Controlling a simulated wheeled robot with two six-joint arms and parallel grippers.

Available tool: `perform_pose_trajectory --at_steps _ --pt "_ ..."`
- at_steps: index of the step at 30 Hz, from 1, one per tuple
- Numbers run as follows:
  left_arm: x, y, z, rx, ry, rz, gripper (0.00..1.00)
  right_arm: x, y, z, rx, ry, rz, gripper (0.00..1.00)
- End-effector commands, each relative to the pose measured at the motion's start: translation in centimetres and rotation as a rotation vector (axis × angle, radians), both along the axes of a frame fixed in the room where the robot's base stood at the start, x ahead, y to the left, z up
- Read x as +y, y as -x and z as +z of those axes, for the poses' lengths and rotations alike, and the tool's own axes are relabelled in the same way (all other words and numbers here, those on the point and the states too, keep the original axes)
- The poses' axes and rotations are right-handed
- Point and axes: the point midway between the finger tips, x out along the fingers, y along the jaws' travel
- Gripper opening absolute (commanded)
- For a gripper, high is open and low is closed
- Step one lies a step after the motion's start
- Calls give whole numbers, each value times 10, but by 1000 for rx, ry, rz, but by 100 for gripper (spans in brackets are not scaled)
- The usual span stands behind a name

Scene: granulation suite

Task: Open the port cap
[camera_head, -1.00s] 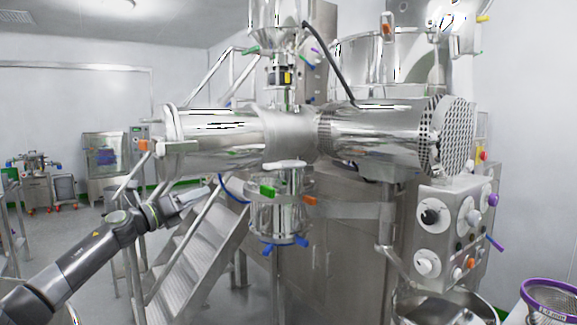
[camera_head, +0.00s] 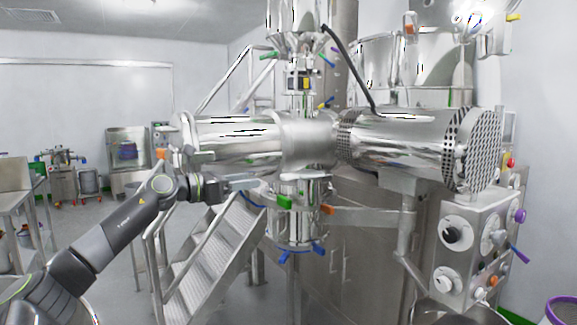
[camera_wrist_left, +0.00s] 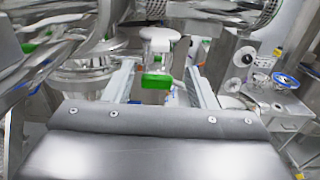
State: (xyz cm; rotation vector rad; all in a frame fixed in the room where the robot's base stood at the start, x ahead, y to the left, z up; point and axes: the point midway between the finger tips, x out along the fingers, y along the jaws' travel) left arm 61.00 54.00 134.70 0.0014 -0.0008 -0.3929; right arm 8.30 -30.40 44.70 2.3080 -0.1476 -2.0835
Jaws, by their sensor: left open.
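A pale T-shaped knob, which looks like the port cap (camera_wrist_left: 158,38), shows in the left wrist view, with a green block (camera_wrist_left: 156,81) just below it. In the head view the green block (camera_head: 284,202) sits at the top of a small steel vessel (camera_head: 295,229) under the machine's horizontal cylinder. My left gripper (camera_head: 252,184) is just left of this spot in the head view. In the left wrist view its open fingers (camera_wrist_left: 161,70) frame the green block and the lower knob from either side. No contact is visible. My right gripper is not in view.
The steel horizontal cylinder (camera_head: 240,144) hangs just above my left gripper. Steel stairs (camera_head: 208,262) with rails stand below the arm. A control panel with knobs (camera_head: 475,245) is at the right. Open floor lies at the left.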

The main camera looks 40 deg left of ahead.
Motion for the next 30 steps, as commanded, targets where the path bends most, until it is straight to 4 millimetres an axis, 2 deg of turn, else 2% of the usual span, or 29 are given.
perform_pose_trajectory --at_steps 1,3,18,24,30 --pt "-4 -6 6 -3 7 -4 51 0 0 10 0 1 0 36" --pt "-7 -14 6 -1 5 -3 51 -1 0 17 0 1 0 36" --pt "-35 -82 5 -1 9 -1 51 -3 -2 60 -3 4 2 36" --pt "-45 -107 3 0 6 0 51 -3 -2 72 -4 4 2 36" --pt "-50 -120 1 2 4 0 51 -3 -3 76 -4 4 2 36"
